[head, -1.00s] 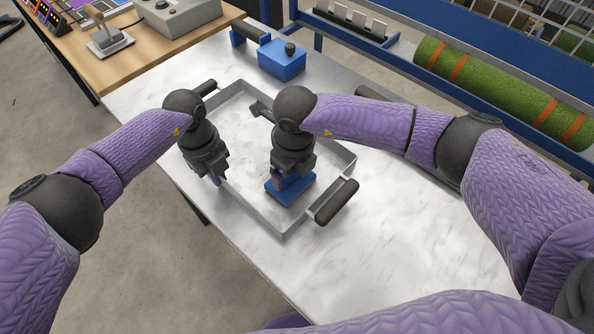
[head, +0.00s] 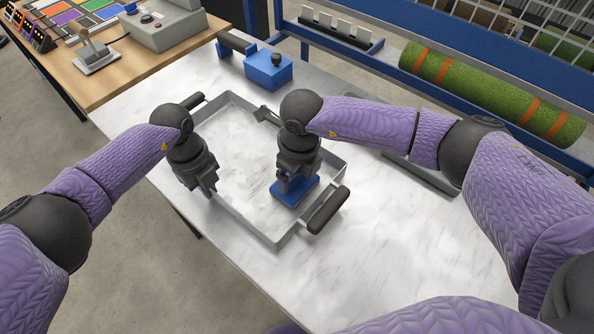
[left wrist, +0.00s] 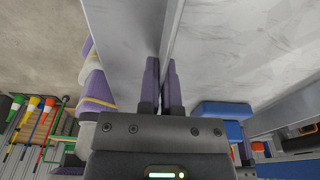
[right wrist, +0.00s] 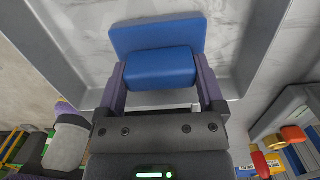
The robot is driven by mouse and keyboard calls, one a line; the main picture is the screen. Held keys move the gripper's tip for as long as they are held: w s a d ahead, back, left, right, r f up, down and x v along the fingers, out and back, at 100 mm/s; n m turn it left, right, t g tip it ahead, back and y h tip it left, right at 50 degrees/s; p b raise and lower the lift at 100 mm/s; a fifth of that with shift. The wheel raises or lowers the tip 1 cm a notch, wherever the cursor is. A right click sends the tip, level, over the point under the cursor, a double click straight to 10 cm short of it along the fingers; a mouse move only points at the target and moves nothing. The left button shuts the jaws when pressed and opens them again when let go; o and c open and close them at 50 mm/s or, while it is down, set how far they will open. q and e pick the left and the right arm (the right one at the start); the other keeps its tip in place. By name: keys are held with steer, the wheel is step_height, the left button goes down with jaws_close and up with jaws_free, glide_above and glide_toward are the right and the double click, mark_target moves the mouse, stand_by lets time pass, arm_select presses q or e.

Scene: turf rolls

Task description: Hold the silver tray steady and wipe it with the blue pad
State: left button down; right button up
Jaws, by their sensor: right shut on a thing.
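The silver tray (head: 240,145) lies on the marbled table, with dark handles at its far-left and near-right ends. My left gripper (head: 210,190) points down at the tray's left wall. In the left wrist view, its two fingers (left wrist: 162,75) stand close together on either side of the thin wall; whether they press on it is unclear. My right gripper (head: 293,181) is shut on the grip block of the blue pad (head: 298,192). The pad is inside the tray, flat over its floor near the near-right end. The right wrist view shows the blue pad (right wrist: 158,68) between both fingers; contact beneath is hidden.
A blue box with a dark knob (head: 268,70) stands beyond the tray. A wooden desk with a control box (head: 160,25) is at the upper left. A green turf roll (head: 490,90) lies on a blue rack at the right. The near-right table top is clear.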

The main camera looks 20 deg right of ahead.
steer(key=shift+w+a, duration=0.6)
steer(key=shift+w, duration=0.3)
step_height(320, 180, up, 8)
stand_by(0.4)
